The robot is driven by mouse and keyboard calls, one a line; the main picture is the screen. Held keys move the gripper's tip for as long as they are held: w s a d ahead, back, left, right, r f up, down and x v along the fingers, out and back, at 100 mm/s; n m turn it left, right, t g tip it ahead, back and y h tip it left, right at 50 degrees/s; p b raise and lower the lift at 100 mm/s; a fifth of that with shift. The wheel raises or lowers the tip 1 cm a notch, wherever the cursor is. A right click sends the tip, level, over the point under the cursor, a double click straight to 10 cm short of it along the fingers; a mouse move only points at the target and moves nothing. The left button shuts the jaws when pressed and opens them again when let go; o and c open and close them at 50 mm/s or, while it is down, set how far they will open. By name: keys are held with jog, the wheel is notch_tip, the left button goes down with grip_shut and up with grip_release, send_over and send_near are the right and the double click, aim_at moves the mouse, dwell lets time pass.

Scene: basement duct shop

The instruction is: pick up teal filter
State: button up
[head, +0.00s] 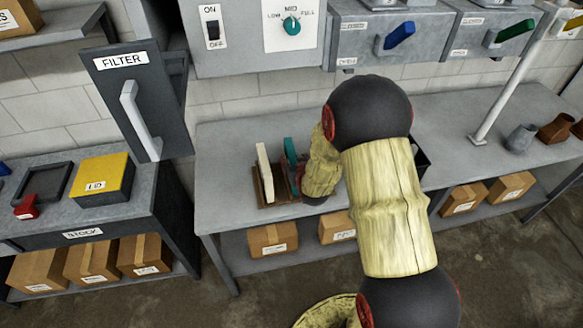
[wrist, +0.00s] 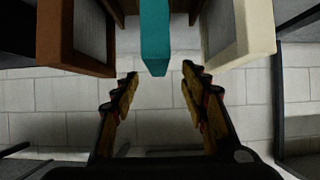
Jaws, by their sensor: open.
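The teal filter (wrist: 155,38) stands upright between a brown-red framed filter (wrist: 75,35) and a cream framed filter (wrist: 240,30) in the wrist view. In the head view the teal filter (head: 290,152) shows only in part, in a brown rack (head: 268,200) on the grey bench, with the cream filter (head: 265,172) to its left. My gripper (wrist: 157,75) is open and empty, its two fingers spread on either side of the teal filter's near edge and just short of it. In the head view my arm hides the gripper's fingers and part of the rack.
The cream and brown-red filters flank the teal one closely. An open dark door marked FILTER (head: 120,75) hangs at left, above a stock table with a yellow-lidded box (head: 102,175). The bench (head: 235,150) is clear left of the rack. A post (head: 505,85) stands at right.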

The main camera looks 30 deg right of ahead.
aim_at(292, 155)
jog(key=shift+x, duration=2.35)
jog(key=shift+d, duration=0.2)
jog(key=c, duration=0.3)
jog(key=c, duration=0.8)
grip_shut()
